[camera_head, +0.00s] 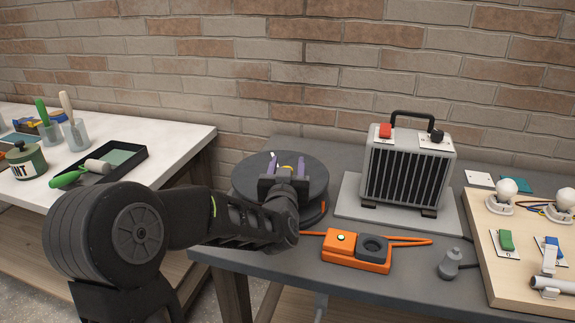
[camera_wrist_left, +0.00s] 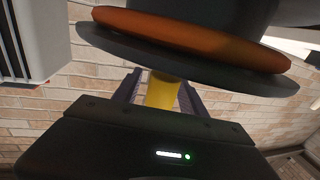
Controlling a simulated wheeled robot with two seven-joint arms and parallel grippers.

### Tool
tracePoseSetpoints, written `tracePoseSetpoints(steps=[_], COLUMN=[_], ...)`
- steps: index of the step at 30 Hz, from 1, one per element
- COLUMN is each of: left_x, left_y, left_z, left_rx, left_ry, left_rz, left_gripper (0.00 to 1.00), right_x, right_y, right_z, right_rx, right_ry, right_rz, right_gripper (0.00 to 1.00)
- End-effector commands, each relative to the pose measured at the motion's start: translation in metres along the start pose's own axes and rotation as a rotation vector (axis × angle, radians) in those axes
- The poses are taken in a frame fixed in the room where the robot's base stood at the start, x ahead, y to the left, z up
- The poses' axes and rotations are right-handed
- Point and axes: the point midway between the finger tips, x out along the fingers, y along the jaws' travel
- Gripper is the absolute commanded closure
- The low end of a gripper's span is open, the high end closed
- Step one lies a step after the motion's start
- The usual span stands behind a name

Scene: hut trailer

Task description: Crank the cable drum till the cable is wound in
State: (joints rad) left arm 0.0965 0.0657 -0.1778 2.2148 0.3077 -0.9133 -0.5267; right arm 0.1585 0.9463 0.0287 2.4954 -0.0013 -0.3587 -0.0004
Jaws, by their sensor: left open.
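The dark cable drum (camera_head: 250,166) lies flat near the left end of the grey table. Orange cable shows at its right side in the head view, and the wrist view shows an orange band (camera_wrist_left: 190,38) of cable between the dark flanges. My left gripper (camera_head: 286,164) is over the drum, open, its two fingers pointing away from me. A yellow crank knob (camera_wrist_left: 162,91) stands between the fingers in the left wrist view; whether they touch it I cannot tell. In the head view the knob is mostly hidden by my gripper. My right gripper is out of view.
A grey heater (camera_head: 408,178) stands behind. A board with bulbs (camera_head: 480,225) is at right. A white table (camera_head: 180,135) with painting things is at left.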

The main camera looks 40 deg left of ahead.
Motion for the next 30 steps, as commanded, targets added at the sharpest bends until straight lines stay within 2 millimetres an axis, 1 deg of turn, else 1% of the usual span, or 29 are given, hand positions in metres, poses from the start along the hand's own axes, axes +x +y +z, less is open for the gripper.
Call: tracePoseSetpoints(steps=[3,4,21,22,30], left_x=[-0.0003,-0.0003,-0.0006,-0.0006,-0.0006], left_y=[0.0,0.0001,0.0003,0.0003,0.0002], left_z=[0.0,0.0,-0.0001,-0.0001,-0.0001], left_rx=[0.0,0.0,0.0,0.0,0.0], left_ry=[0.0,0.0,0.0,0.0,0.0], left_rz=[0.0,0.0,0.001,0.001,0.001], left_gripper=[0.51,0.52,0.99,1.0,1.0], right_x=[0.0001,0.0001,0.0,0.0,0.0], right_y=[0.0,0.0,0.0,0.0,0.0], right_z=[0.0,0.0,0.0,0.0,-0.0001], right_rx=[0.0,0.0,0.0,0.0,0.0], right_ry=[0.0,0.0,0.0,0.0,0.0], right_rz=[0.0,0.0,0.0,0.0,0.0], right_gripper=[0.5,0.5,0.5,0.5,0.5])
